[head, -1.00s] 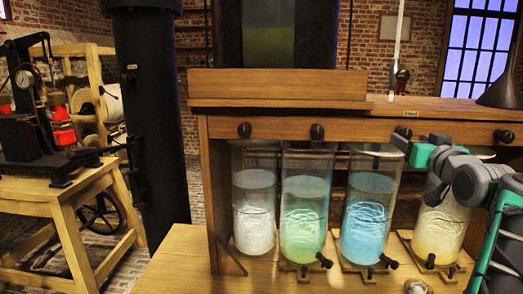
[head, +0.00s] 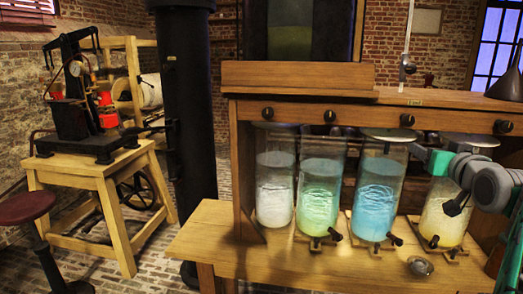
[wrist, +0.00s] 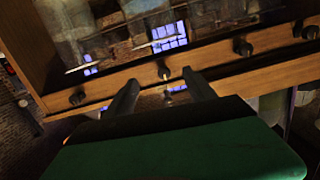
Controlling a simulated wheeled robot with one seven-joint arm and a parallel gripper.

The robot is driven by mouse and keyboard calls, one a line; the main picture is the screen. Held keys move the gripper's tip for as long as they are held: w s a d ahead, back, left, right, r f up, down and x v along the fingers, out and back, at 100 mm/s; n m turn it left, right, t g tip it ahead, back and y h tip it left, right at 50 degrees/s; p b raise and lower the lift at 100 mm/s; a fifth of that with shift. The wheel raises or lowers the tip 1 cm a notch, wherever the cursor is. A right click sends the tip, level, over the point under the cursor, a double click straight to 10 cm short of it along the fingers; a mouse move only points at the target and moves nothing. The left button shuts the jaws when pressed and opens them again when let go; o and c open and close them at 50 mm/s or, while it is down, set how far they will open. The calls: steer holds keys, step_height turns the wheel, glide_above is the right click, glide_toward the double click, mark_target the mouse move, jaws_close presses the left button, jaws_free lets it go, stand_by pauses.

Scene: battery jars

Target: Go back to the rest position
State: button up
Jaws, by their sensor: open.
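My gripper shows in the wrist view (wrist: 160,88) with its two dark fingers spread apart and nothing between them. Beyond the fingers are the wooden rail (wrist: 235,78) and its black knobs. In the head view my arm's teal and grey parts are at the right edge, in front of the yellow jar (head: 440,222); the fingertips are hard to make out there. Glass jars with white (head: 274,195), green (head: 318,200) and blue (head: 375,208) contents stand in a row to the left, under the rail.
The jars stand on a wooden bench (head: 210,245), with a small metal bowl (head: 420,266) near its front. A black column (head: 188,100) stands left of the bench. A press on a wooden table (head: 95,170) and a red stool (head: 25,207) are farther left, with brick floor between.

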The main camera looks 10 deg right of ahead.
steer(key=s+a+f+n+g+y+p, duration=0.1)
steer(key=a+f+g+y+p, duration=0.15)
steer(key=a+f, duration=0.65)
steer(key=s+a+f+n+g+y+p, duration=0.1)
steer(key=a+f+g+p, duration=0.4)
steer(key=a, duration=0.8)
steer(key=s+a+f+n+g, duration=0.1)
steer(key=s+a+f+g, duration=0.1)
steer(key=s+a+f, duration=0.3)
steer(key=s+a+f+g+p, duration=0.1)
steer(key=s+a+f+g, duration=0.2)
steer(key=s, duration=0.9)
step_height(320, 180, down, 4)
steer(key=shift+a+f+n+g, duration=0.2)
steer(key=shift+a+n+g, duration=0.2)
steer(key=shift+a, duration=0.75)
steer(key=shift+y, duration=0.25)
